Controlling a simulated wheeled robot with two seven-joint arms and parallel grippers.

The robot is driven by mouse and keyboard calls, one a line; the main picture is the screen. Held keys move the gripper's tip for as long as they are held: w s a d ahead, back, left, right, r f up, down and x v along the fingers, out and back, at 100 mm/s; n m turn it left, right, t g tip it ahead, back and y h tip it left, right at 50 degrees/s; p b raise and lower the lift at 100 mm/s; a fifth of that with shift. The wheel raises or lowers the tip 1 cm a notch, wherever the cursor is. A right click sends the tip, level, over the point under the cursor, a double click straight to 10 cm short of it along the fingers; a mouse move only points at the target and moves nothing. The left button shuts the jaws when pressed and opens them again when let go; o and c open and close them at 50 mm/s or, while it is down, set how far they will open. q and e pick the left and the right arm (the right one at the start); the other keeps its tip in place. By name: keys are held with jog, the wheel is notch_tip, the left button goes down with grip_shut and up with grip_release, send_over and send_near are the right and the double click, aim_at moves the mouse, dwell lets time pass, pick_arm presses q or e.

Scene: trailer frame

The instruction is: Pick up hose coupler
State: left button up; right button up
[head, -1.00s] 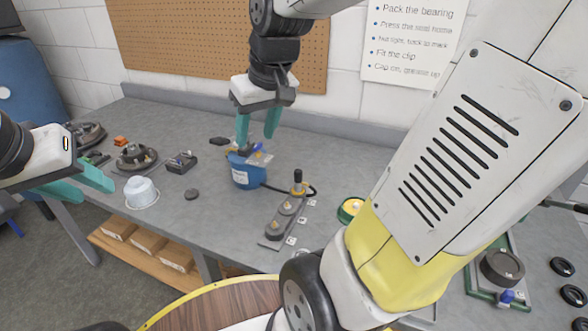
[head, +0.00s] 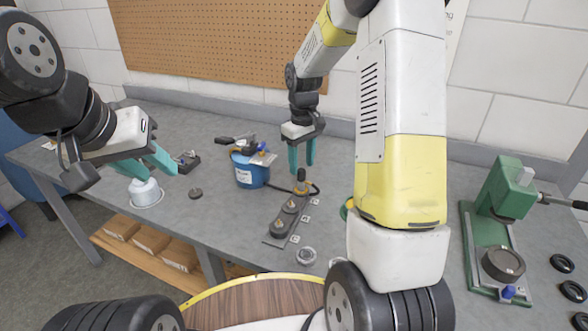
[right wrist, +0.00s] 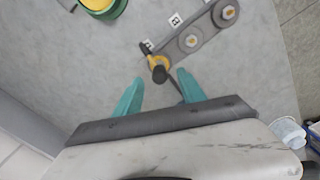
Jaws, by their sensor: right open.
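The hose coupler, a brass-yellow fitting with a black upright top (head: 301,183), stands at the far end of a grey strip rack (head: 282,226). In the right wrist view the coupler (right wrist: 158,66) lies just beyond the fingertips, roughly midway between them. My right gripper (head: 302,168) points down above the coupler, its teal fingers apart and empty; the fingers also show in the right wrist view (right wrist: 158,88). I cannot tell the exact height gap. My left gripper (head: 152,168) is open and empty above the left part of the bench, near a white cup (head: 145,192).
A blue tub (head: 250,170) with tools on top stands left of the coupler. A dark hose curves beside the coupler. A green press (head: 500,210) stands at the right. Bare bench lies left of the rack.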

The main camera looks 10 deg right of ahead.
aim_at(302, 170)
notch_tip(302, 170, down, 5)
jog(key=shift+d+r, duration=0.1)
jog(key=shift+r, duration=0.1)
jog(key=shift+c, duration=0.2)
grip_shut()
